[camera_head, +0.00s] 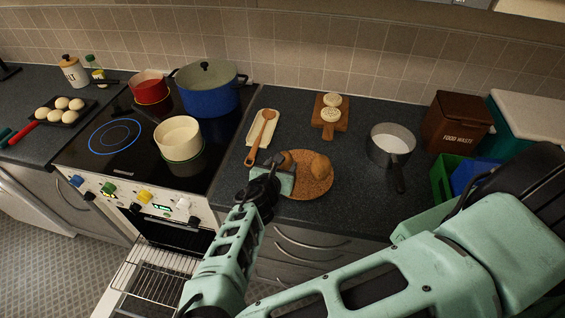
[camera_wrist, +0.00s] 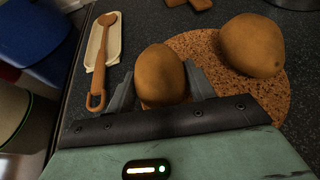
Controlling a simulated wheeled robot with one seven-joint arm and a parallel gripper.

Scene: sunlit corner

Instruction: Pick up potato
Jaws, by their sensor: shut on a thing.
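Two brown potatoes show in the wrist view. One potato (camera_wrist: 160,75) is between my gripper's (camera_wrist: 158,88) two grey fingers, which are shut on it. It is at the left edge of a round cork mat (camera_wrist: 275,95); whether it still touches the mat or counter I cannot tell. The other potato (camera_wrist: 252,45) lies on the mat to the right. In the head view the free potato (camera_head: 320,166) is on the cork mat (camera_head: 318,188), and my gripper (camera_head: 283,172) is at the mat's left side, with the held potato mostly hidden.
A wooden spoon (camera_head: 262,135) on a cream rest lies behind my gripper. A saucepan (camera_head: 391,146) stands right of the mat. A cream pot (camera_head: 178,138) and a blue pot (camera_head: 209,92) are on the stove at left. The oven door (camera_head: 150,275) is open below.

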